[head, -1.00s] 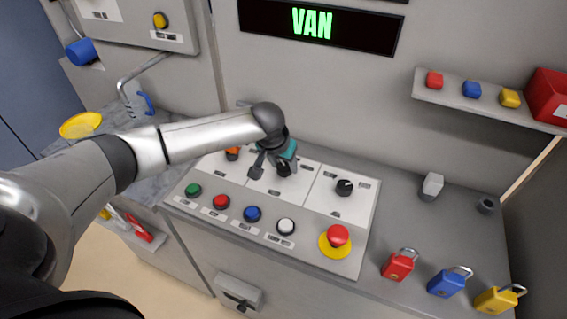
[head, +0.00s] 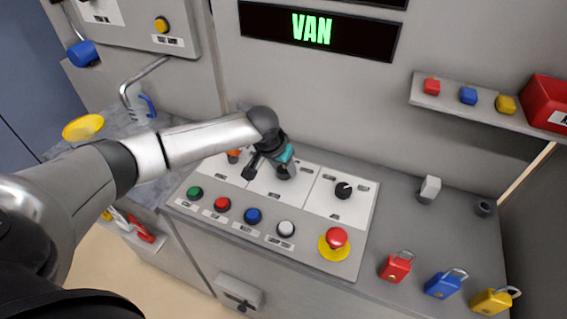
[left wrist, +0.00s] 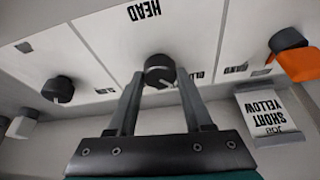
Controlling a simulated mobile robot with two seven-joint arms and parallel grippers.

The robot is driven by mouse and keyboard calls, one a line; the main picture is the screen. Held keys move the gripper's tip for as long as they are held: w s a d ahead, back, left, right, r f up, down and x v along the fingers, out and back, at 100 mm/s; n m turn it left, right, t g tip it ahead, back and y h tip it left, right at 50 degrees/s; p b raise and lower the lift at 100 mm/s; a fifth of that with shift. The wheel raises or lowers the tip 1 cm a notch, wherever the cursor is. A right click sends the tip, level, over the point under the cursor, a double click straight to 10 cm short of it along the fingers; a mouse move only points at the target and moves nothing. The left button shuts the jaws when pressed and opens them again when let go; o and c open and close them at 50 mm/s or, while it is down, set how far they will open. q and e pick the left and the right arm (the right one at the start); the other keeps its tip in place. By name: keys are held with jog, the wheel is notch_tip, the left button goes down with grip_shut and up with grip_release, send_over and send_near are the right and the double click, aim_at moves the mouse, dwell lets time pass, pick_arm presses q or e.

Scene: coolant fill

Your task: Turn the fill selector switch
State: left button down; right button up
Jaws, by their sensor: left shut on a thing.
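My left gripper (head: 268,170) reaches down onto the middle white plate of the sloped control panel (head: 300,252). In the left wrist view its two fingers (left wrist: 160,78) are shut on a round black selector knob (left wrist: 160,68) with a pale pointer line. In the head view that knob is largely hidden by the gripper. A second black knob (head: 343,190) on the right plate stands free; it also shows in the left wrist view (left wrist: 57,90). I cannot read which knob is labelled as the fill selector. My right gripper is not in view.
Green (head: 195,193), red, blue and white buttons line the panel front, with a red emergency button (head: 337,237) at right. An orange part (head: 233,156) is close left of the gripper. Padlocks (head: 397,266) stand to the right. A display (head: 318,30) reads VAN.

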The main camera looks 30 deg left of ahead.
pick_arm(q)
jog(key=shift+r+m+h+p, duration=0.1)
jog(key=shift+m+h+p, duration=0.2)
jog(key=shift+m+p, duration=0.35)
jog(key=shift+a+m+h, duration=0.1)
jog(key=shift+m+h, duration=0.2)
jog(key=shift+m, duration=0.65)
jog(key=shift+m+g+h, duration=0.3)
jog(key=shift+m+h, duration=0.1)
jog(key=shift+m, duration=0.7)
jog(key=shift+m+g+b, duration=0.3)
jog(key=shift+m+b, duration=0.2)
jog(key=shift+m, duration=0.4)
jog(key=shift+h, duration=0.3)
jog(key=shift+c, duration=1.5)
grip_release()
